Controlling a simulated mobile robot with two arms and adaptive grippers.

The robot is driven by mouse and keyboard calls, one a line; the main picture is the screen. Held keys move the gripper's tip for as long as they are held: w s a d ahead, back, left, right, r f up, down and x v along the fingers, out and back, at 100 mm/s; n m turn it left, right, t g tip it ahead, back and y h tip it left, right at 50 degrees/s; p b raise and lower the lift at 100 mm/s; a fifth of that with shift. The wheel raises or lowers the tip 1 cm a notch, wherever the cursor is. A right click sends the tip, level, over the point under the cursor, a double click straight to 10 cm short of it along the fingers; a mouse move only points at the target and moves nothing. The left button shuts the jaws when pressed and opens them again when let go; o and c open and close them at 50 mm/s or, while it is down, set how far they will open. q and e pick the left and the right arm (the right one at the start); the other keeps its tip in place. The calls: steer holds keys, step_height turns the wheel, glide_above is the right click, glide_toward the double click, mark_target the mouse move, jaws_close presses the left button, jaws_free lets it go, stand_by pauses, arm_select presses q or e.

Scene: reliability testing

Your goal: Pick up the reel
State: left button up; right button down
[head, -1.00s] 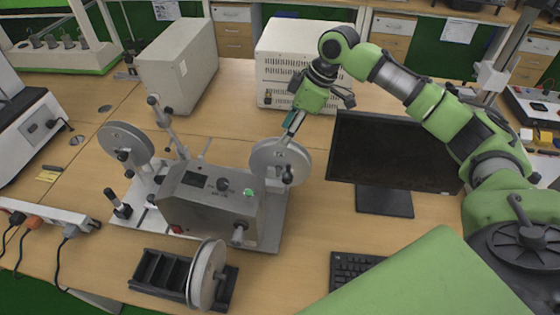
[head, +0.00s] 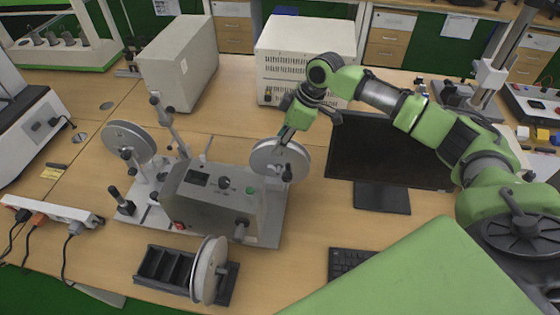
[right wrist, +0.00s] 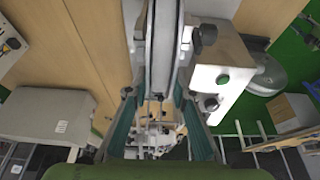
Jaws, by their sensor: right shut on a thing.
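A grey metal reel (head: 268,158) sits upright on the right side of the winding machine (head: 215,205). My right gripper (head: 287,134) reaches down to its upper rim and is shut on it. In the right wrist view the reel (right wrist: 162,45) shows edge-on between the two teal-padded fingers (right wrist: 160,118). A second reel (head: 130,138) is mounted on the machine's left side. A third reel (head: 206,272) stands in a black rack (head: 163,268) at the front. My left gripper is out of view.
A dark monitor (head: 380,150) stands close to the right of the held reel, with a keyboard (head: 348,262) in front. Two pale boxes (head: 180,62) (head: 305,50) stand behind. A power strip (head: 50,208) lies at the left. Table between the machine and boxes is mostly clear.

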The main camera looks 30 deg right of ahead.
steer(key=shift+r, duration=0.2)
steer(key=shift+w+r+b, duration=0.1)
steer(key=shift+r+b, duration=0.2)
steer(key=shift+r, duration=0.25)
step_height(320, 180, up, 17)
steer(key=b, duration=0.3)
steer(key=shift+f+b, duration=0.15)
steer(key=shift+b, duration=0.25)
steer(key=shift+f, duration=0.15)
steer(key=shift+f+b, duration=1.9)
steer(key=shift+f, duration=4.75)
